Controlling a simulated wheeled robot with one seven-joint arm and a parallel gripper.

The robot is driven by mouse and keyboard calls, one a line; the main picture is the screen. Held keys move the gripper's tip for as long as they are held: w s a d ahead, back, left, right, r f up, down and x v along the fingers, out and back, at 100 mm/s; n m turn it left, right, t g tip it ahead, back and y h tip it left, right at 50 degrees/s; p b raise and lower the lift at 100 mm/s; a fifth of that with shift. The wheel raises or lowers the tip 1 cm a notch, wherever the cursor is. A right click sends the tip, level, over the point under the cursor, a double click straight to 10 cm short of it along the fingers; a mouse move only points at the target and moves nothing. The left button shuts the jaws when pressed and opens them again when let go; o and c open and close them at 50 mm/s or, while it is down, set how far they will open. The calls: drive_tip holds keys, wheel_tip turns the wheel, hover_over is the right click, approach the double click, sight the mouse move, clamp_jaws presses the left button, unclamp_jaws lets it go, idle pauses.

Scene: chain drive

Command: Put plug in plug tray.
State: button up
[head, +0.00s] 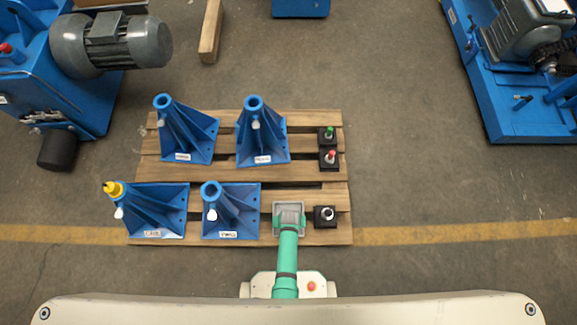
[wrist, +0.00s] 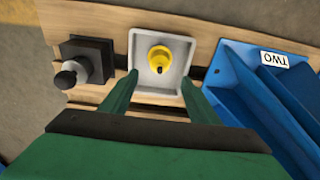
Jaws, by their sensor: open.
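A yellow plug (wrist: 159,54) with a dark tip shows inside the outline of the grey plug tray (wrist: 137,43) in the wrist view. It appears to stand in the tray, with its tip toward the camera. The tray also shows in the head view (head: 278,213), partly covered by my green arm, and the plug cannot be made out there. My gripper (wrist: 158,82) is open, its two green fingertips apart at the near edge of the tray. The fingers do not appear to touch the plug. The exact height of the gripper above the tray cannot be told.
Several blue brackets stand on the wooden pallet (head: 225,176); the front-left one carries a yellow-topped piece (head: 114,189). The bracket labelled TWO (wrist: 245,75) is close right of my gripper in the wrist view. A dark block with a knob (wrist: 88,58) is close left. Blue machines flank the pallet.

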drive_tip(key=s+r+t, duration=0.3)
drive_tip(key=r+t, duration=0.1)
drive_tip(key=r, duration=1.3)
drive_tip(key=s+r+t, duration=0.4)
drive_tip(key=r+t, duration=0.1)
drive_tip(key=r, duration=1.3)
drive_tip(key=s+r+t, duration=0.3)
drive_tip(key=r+t, duration=0.2)
drive_tip(key=r, duration=1.2)
drive_tip(key=shift+s+a+r, duration=0.2)
drive_tip(key=shift+r, duration=0.15)
drive_tip(key=shift+c, duration=0.2)
drive_tip(key=c, duration=0.5)
drive_tip(key=shift+c, duration=0.3)
